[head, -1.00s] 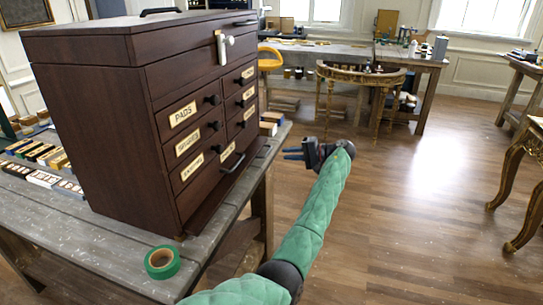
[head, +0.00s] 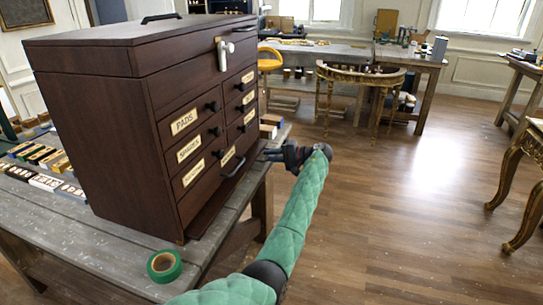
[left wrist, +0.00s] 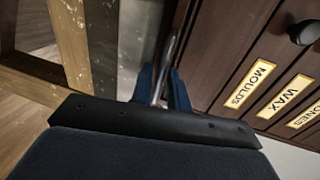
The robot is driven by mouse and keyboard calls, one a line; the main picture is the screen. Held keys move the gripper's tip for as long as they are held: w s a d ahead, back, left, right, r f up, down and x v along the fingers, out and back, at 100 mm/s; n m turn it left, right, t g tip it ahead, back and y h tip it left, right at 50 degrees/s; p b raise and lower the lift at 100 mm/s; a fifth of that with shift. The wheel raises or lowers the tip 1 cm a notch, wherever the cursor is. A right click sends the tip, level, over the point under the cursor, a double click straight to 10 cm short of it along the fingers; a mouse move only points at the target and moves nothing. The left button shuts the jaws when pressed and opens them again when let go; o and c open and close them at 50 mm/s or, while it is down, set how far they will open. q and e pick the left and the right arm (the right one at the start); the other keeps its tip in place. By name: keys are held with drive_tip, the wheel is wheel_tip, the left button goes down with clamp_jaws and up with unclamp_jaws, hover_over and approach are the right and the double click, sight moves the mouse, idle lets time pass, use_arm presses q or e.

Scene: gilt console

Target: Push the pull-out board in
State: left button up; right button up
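A dark wooden chest (head: 120,130) stands on the grey workbench. Along its foot a thin dark board (head: 212,207) juts out a little toward the room. A bow handle (head: 234,167) shows low on the chest's front. My left gripper (head: 264,155) is just off the far end of this front, near bench height. In the left wrist view, its two dark fingers (left wrist: 162,88) are apart, with the grey handle bar (left wrist: 170,55) lined up between them. I cannot tell whether they touch it. My right gripper is out of view.
Labelled drawers with black knobs (head: 213,106) are above the board. Green tape (head: 164,266) lies on the bench (head: 110,268) by the chest's near corner. Small boxes (head: 45,160) lie at left. The floor (head: 400,210) to the right is open.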

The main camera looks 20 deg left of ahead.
sight(259, 154)
use_arm(q)
clamp_jaws()
drive_tip(key=x, duration=0.2)
drive_tip(key=r+x, duration=0.1)
drive_tip(key=x, duration=0.1)
drive_tip(key=shift+a+f, duration=0.1)
drive_tip(key=shift+a, duration=0.25)
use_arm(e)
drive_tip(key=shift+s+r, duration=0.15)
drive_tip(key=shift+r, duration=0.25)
use_arm(q)
drive_tip(key=shift+c, duration=0.3)
unclamp_jaws()
drive_tip(key=shift+o, duration=0.3)
drive_tip(key=shift+a, duration=0.15)
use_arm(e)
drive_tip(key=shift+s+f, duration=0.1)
